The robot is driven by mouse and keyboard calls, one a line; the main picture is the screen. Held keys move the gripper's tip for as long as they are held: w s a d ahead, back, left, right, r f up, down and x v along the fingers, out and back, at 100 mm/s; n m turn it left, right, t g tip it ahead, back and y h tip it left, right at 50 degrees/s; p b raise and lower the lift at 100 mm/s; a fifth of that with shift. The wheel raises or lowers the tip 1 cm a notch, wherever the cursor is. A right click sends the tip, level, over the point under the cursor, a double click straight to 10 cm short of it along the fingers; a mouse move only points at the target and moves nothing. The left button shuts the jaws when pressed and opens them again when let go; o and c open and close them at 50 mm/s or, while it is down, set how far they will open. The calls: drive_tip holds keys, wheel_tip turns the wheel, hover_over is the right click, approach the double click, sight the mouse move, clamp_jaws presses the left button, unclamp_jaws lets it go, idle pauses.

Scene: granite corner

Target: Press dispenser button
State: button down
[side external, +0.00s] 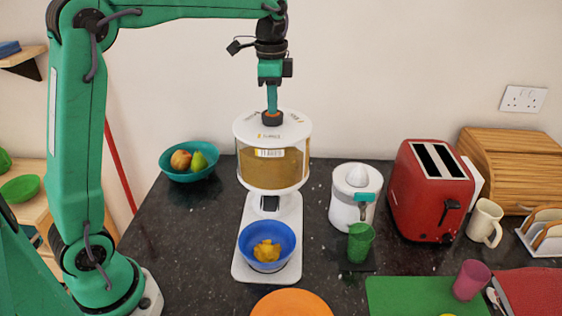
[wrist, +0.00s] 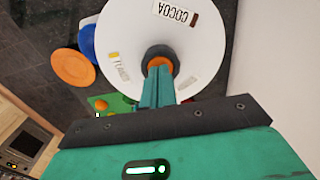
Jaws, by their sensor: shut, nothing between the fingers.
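The dispenser (side external: 272,172) has a white lid, a clear drum with brown contents and a white base. Its button (side external: 272,118), orange with a dark collar, sits in the middle of the lid; the orange top also shows in the wrist view (wrist: 159,61). My gripper (side external: 271,108) points straight down over the button, shut and empty, its fingertips at the button's top. The fingers (wrist: 158,75) overlap the orange in the wrist view. I cannot tell whether the button is pushed down. A blue bowl (side external: 258,255) with yellow-orange contents stands on the base under the drum.
A teal fruit bowl (side external: 189,175) stands left of the dispenser. A white juicer (side external: 345,208), a green cup (side external: 360,243) and a red toaster (side external: 420,205) stand to the right. An orange plate (side external: 291,304) lies in front. The wall is close behind.

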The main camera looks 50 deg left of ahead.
wheel_tip(320, 180, up, 14)
idle(1.0)
drive_tip(key=shift+s, duration=0.1)
idle(2.8)
drive_tip(key=s+d+f+n+t, duration=0.2)
drive_tip(key=s+f+n, duration=0.2)
drive_tip(key=s+f, duration=0.5)
drive_tip(key=s+d+f+n+t, duration=0.2)
drive_tip(key=s+f+n, duration=0.3)
drive_tip(key=s+f, duration=0.4)
drive_tip(key=s+t, duration=0.1)
drive_tip(key=s, duration=0.3)
drive_tip(key=shift+s, duration=0.3)
drive_tip(key=shift+w+r, duration=0.1)
drive_tip(key=shift+r, duration=0.05)
